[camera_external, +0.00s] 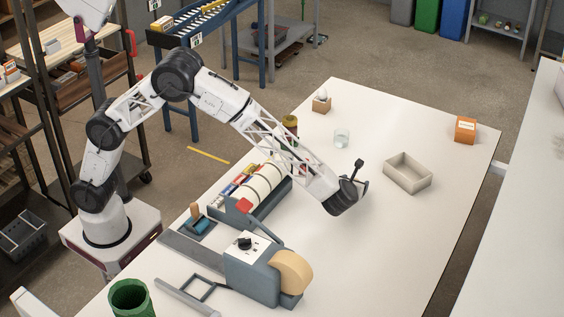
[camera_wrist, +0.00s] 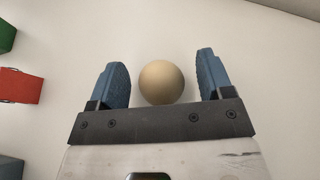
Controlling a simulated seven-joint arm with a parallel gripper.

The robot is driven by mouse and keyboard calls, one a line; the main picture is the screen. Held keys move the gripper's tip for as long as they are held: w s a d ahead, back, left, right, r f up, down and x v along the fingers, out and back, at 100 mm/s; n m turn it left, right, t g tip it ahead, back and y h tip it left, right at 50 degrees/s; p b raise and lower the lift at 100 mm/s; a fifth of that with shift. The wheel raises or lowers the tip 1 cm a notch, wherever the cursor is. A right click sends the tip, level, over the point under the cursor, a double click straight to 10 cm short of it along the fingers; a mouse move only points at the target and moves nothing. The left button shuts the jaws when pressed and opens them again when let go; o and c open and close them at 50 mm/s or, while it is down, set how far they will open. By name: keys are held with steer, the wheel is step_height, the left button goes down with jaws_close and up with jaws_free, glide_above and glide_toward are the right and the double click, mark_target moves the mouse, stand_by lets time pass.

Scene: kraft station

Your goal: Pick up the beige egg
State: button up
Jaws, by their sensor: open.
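The beige egg (camera_wrist: 162,82) shows in the wrist view as a smooth, round, tan shape on the pale tabletop. My gripper (camera_wrist: 163,63) is open, with one blue finger to the left of the egg and one to the right. Gaps show between the egg and both fingers. The dark bar of the gripper hides the surface just below the egg in the picture. In the external view the end of my arm is over the middle of the table, and this egg is hidden there.
The table (camera_external: 420,225) holds a grey open tray (camera_external: 408,184), a glass (camera_external: 342,138), an orange box (camera_external: 465,130) and a small brown holder (camera_external: 322,105) with a white egg-shaped object. A tape dispenser (camera_external: 252,270) stands in front. A red block (camera_wrist: 20,86) is left in the wrist view.

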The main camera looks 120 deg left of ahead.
steer(key=c, duration=0.8)
steer(key=shift+r, duration=0.15)
steer(key=shift+r, duration=4.9)
